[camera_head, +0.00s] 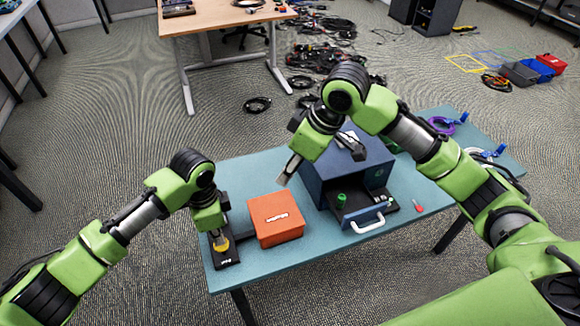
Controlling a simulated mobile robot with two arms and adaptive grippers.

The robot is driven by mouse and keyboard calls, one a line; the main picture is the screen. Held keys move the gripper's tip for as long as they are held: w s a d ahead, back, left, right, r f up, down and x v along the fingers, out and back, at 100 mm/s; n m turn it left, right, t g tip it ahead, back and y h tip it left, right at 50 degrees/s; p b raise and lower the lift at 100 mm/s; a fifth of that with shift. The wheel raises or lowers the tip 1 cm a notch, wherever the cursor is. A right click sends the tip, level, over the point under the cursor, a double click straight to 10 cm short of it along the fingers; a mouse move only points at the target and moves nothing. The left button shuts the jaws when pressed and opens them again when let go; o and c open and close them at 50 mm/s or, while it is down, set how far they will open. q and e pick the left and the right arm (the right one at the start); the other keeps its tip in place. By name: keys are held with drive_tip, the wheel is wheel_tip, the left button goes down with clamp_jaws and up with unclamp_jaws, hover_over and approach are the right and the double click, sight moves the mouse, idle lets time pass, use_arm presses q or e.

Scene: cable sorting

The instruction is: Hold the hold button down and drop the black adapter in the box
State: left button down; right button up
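A black button base (226,259) with a yellow button (220,245) sits at the table's left front. My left gripper (217,237) points down over the yellow button and appears to touch it; its finger opening is hidden. An orange box (276,230) with a white label on its flat top stands just right of it. My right gripper (288,170) hangs above the table, between the orange box and the blue cabinet; whether it holds anything is too small to tell. A black and grey item (352,147) shows on the cabinet top. I cannot single out the black adapter with certainty.
The blue cabinet (322,180) has its front drawer pulled out, with a white handle (369,226) and a green item (342,200). A red item (418,206) lies right of it. Purple (440,125) and white cables lie at the right end. The table's front strip is mostly clear.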

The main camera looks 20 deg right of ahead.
use_arm(q)
drive_tip(key=shift+r, duration=2.25)
